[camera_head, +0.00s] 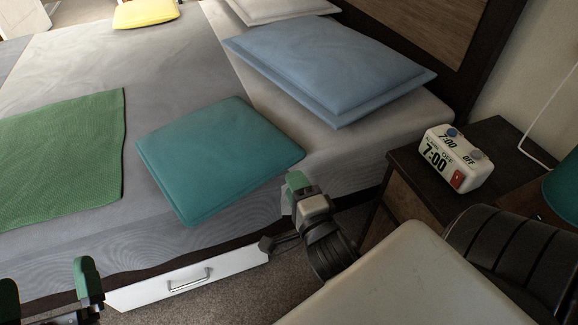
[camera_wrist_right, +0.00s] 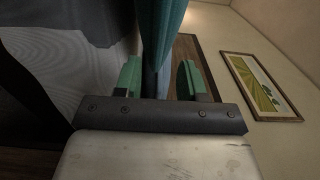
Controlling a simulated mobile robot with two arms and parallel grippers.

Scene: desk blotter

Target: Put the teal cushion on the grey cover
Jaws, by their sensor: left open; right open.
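The teal cushion (camera_head: 220,155) lies flat on the bed in the head view. Its left part is over the grey cover (camera_head: 150,75), and its right part seems to be over the paler sheet. My right gripper (camera_head: 292,190) is open at the cushion's near right corner. In the right wrist view, a teal edge (camera_wrist_right: 162,35) stands between the spread fingers of my right gripper (camera_wrist_right: 158,80); I cannot tell whether they touch it. My left gripper (camera_head: 47,287) is open and empty at the bottom left, in front of the bed.
A green blanket (camera_head: 65,155) lies on the cover at left. A blue pillow (camera_head: 330,65) lies beyond the cushion, with a yellow cushion (camera_head: 145,12) far back. A nightstand (camera_head: 505,140) with an alarm clock (camera_head: 452,158) stands at right. A white drawer (camera_head: 185,278) is below the bed.

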